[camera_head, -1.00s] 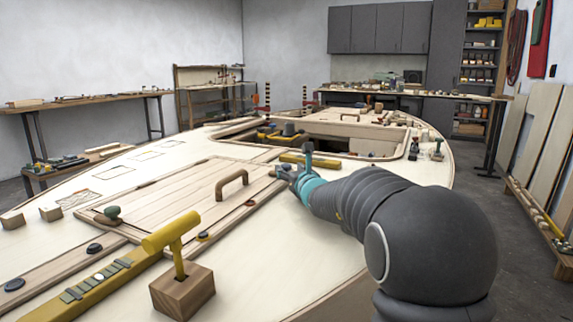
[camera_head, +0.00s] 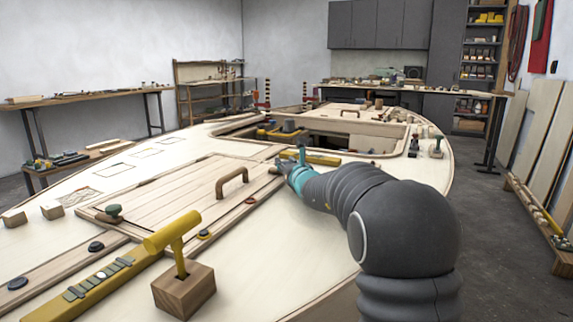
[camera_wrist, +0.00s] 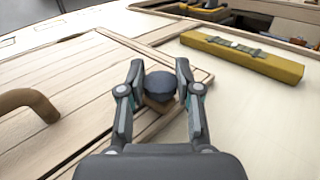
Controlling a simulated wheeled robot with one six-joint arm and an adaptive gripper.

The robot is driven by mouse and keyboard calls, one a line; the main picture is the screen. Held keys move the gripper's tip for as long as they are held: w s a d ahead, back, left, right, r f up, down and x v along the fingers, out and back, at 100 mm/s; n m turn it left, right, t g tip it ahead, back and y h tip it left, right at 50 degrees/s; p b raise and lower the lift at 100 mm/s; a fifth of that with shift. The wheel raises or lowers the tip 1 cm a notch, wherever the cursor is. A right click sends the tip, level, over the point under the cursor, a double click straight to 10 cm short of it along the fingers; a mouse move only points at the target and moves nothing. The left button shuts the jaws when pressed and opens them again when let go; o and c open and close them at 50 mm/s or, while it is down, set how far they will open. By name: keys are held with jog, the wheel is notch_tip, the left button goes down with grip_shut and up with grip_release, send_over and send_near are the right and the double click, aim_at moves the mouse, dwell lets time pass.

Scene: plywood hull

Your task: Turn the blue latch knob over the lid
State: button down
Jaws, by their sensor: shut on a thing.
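The dark blue latch knob (camera_wrist: 160,86) sits between the two fingers of my gripper (camera_wrist: 160,80) in the wrist view, with both fingertips against its sides. A small wooden piece shows under the knob, near the corner of the lid; I cannot tell how far it reaches over the lid. The plank lid (camera_head: 170,190) lies flat in the hull deck, with a curved wooden handle (camera_head: 232,181); the handle also shows at the left in the wrist view (camera_wrist: 28,100). In the head view my gripper (camera_head: 284,169) is at the lid's far right corner and hides the knob.
A yellow bar (camera_wrist: 245,58) lies just beyond the knob. A green knob (camera_head: 113,211) stands at the lid's near left corner. A yellow-handled tool on a wooden block (camera_head: 183,290) stands in front. An open hatch (camera_head: 340,145) lies behind.

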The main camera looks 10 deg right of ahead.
jog(key=shift+w+f+b, duration=0.1)
jog(key=shift+f+b, duration=0.1)
jog(key=shift+b, duration=0.95)
jog(key=b, duration=0.4)
jog(key=shift+w+m+h, duration=0.1)
jog(key=shift+m+h, duration=0.2)
jog(key=shift+h, duration=0.1)
jog(key=h+b, duration=0.1)
jog(key=b, duration=0.3)
jog(key=shift+d+m+b, duration=0.1)
jog(key=shift+m+b, duration=0.2)
jog(key=shift+b, duration=0.1)
jog(key=shift+r+h+b, duration=0.1)
jog(key=shift+h+b, duration=0.2)
jog(key=shift+b, duration=0.5)
jog(key=c, duration=0.8)
grip_release()
jog(key=shift+s+d+r, duration=0.1)
jog(key=shift+s, duration=0.15)
jog(key=shift+o, duration=0.2)
jog(key=shift+a, duration=0.2)
jog(key=shift+s, duration=0.1)
jog(key=s, duration=1.1)
jog(key=shift+s+d, duration=0.2)
jog(key=shift+s, duration=0.2)
